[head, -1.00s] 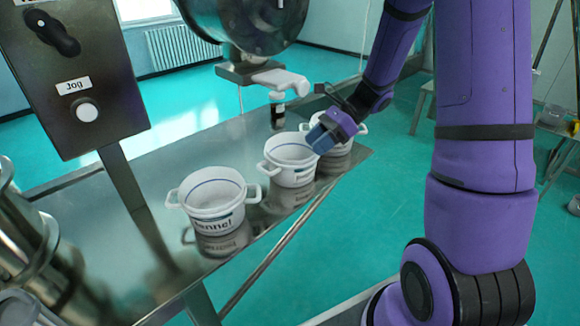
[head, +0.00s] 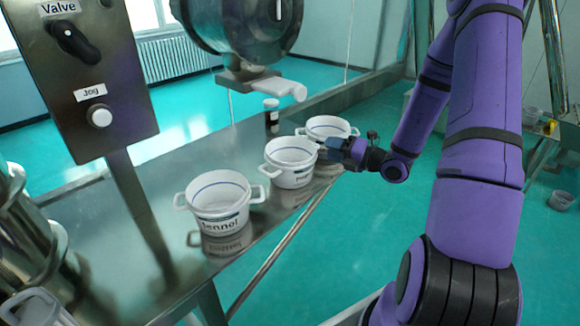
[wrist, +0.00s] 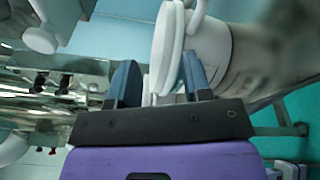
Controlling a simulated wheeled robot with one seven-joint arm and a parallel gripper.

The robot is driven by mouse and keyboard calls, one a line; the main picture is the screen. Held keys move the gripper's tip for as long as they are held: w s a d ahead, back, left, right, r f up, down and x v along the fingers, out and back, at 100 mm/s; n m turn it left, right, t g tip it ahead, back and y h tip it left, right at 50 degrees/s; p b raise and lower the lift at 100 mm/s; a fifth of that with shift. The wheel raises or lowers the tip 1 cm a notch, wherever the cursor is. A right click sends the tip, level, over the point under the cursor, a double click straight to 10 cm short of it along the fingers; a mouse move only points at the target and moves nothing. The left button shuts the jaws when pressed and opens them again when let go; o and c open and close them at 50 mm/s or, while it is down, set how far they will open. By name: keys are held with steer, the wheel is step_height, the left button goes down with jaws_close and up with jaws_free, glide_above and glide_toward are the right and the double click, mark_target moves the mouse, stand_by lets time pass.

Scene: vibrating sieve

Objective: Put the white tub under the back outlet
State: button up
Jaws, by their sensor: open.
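Three white two-handled tubs stand upright in a row on a metal table: a near one with a dark-lettered label (head: 222,208), a middle one (head: 290,172) and a far one (head: 330,124). My gripper (head: 326,151) is at the right side of the middle tub, in front of the far one. In the wrist view my open gripper (wrist: 158,80) has a white tub's handle and rim (wrist: 168,45) between or just beyond its blue fingers; contact cannot be told. A white outlet spout (head: 277,88) sticks out below the round metal machine, above the table.
A control panel (head: 85,75) on a post rises at left. Metal cylinders (head: 35,240) and another white container (head: 40,308) are at lower left.

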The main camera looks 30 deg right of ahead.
mark_target(314, 144)
steer(key=d+f+m+h, duration=0.1)
steer(key=d+f+m+t+h, duration=0.1)
steer(key=m, duration=0.1)
steer(key=d+f+m+h, duration=0.1)
steer(key=shift+w+d+f+t, duration=0.15)
steer(key=shift+w+d+t, duration=0.1)
steer(key=shift+t, duration=0.15)
steer(key=x, duration=1)
steer(key=shift+w+f, duration=0.1)
steer(key=shift+f, duration=0.05)
jaws_close()
